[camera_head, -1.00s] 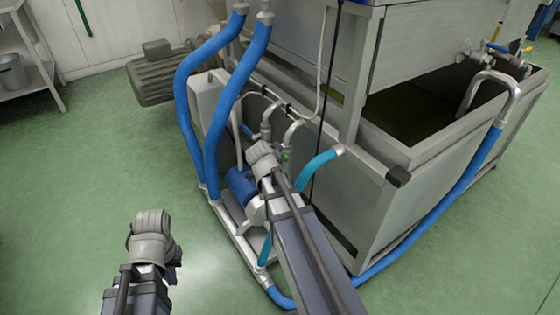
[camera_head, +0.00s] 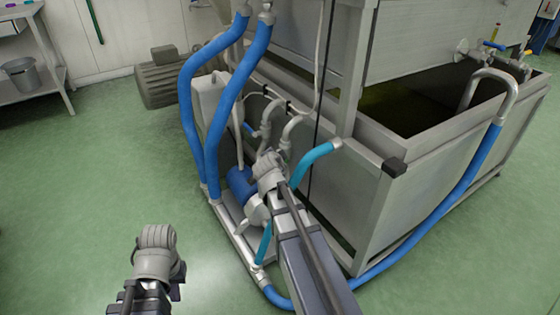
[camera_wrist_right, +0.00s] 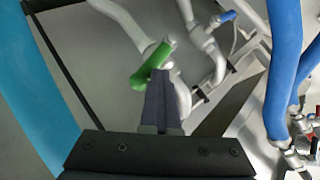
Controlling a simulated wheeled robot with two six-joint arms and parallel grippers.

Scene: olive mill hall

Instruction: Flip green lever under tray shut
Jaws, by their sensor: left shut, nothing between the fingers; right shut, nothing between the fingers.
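The green lever (camera_wrist_right: 152,65) sits on a pale pipe fitting in the right wrist view, tilted from upper right to lower left. My right gripper (camera_wrist_right: 163,75) is shut and empty, its tips right at the lever's lower edge; I cannot tell whether they touch. In the head view my right wrist covers its own fingers, beside the pipes below the steel trough (camera_head: 428,143), and the green lever cannot be made out. My left gripper (camera_head: 178,282) is low at the left, over open floor, away from the machine; its fingers are mostly hidden, and it is shut and empty.
A blue lever (camera_wrist_right: 228,15) is on a neighbouring pipe and a red-handled valve (camera_wrist_right: 293,108) is at the right. Thick blue hoses (camera_head: 215,110) and a teal hose (camera_head: 316,165) run close around my right arm. Green floor is free at the left.

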